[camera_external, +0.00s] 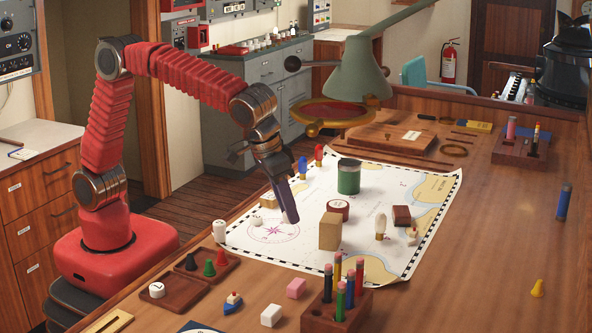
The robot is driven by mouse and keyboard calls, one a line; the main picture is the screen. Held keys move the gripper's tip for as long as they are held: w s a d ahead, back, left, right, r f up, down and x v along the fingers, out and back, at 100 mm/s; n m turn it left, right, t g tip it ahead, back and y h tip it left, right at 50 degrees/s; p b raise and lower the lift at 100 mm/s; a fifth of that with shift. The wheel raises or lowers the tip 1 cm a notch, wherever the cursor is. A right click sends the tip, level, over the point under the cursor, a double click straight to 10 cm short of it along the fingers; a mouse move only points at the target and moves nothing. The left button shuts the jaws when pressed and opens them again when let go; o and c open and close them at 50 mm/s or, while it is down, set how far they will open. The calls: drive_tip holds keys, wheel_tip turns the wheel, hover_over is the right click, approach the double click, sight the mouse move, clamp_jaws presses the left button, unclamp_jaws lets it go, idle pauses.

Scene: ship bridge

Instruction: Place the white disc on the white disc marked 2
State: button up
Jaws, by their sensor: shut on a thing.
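My gripper (290,217) points down over the chart, left of the tan wooden block. It is shut on a small pale thing at its tips, which looks like the white disc, mostly hidden by the fingers. A white disc with a dark mark (157,290) lies in the left part of the small wooden tray at the front left; the mark is too small to read surely. A white round piece with a mark (219,230) stands at the chart's left edge. A small white piece (257,221) lies on the chart.
The tan block (330,232), a red-and-white round tin (338,209) and a green jar (348,178) stand on the chart (410,240). A lamp (357,75) and magnifier ring hang behind. The table's right side is mostly clear.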

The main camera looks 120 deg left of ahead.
idle(0.3)
drive_tip(key=shift+f, duration=0.2)
drive_tip(key=shift+x, duration=1)
drive_tip(key=shift+m+h, duration=0.3)
drive_tip(key=shift+m, duration=0.1)
drive_tip(key=w, duration=0.3)
drive_tip(key=w+f, duration=0.1)
drive_tip(key=w, duration=0.6)
drive_tip(key=shift+w+d+f, duration=0.2)
drive_tip(key=shift+w+d, duration=0.1)
drive_tip(key=shift+w, duration=0.1)
drive_tip(key=w+d+r+m+t, duration=0.1)
drive_tip(key=w+r+m, duration=0.3)
drive_tip(key=w+r, duration=0.2)
drive_tip(key=shift+w+d+m+h, duration=0.25)
drive_tip(key=shift+d+m+h, duration=0.05)
drive_tip(key=shift+h, duration=0.1)
